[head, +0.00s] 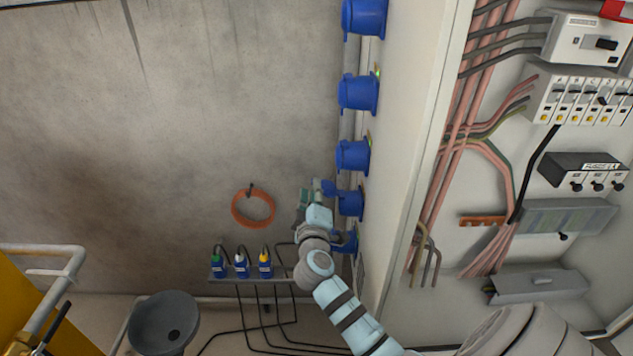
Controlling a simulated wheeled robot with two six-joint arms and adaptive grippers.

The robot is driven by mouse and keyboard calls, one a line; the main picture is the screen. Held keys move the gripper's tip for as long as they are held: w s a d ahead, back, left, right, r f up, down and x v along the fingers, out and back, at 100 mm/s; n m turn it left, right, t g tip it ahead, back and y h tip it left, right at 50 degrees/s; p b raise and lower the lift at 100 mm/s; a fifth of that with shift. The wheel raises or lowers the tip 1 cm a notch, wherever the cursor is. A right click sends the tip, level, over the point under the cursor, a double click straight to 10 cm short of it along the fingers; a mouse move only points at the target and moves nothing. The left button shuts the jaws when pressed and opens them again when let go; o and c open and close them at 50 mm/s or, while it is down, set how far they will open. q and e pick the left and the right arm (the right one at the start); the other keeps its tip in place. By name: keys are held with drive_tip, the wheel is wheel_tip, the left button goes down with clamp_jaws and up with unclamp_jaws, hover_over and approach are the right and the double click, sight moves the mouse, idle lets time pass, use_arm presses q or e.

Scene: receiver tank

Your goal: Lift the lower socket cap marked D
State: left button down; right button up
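Several blue sockets stand in a column on the side of the pale cabinet. The upper ones are a top socket (364,18), a second (358,92) and a third (352,156). Below them is a fourth socket (350,203), with a blue flap-like part sticking out left, and a lowest one (350,242) partly behind my arm. No letter D is readable on any cap. My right gripper (311,192) is just left of the fourth socket, close to its blue part. Contact and finger opening are too small to tell. My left gripper is not in view.
The open cabinet with cables and breakers (575,95) fills the right. An orange hose ring (253,208) hangs on the concrete wall. Several small bottles (241,265) stand on a shelf at lower left of my gripper. A grey bowl (164,322) is lower left.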

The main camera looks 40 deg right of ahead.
drive_tip(key=shift+x, duration=2.15)
drive_tip(key=shift+s+d, duration=0.1)
drive_tip(key=shift+c, duration=0.6)
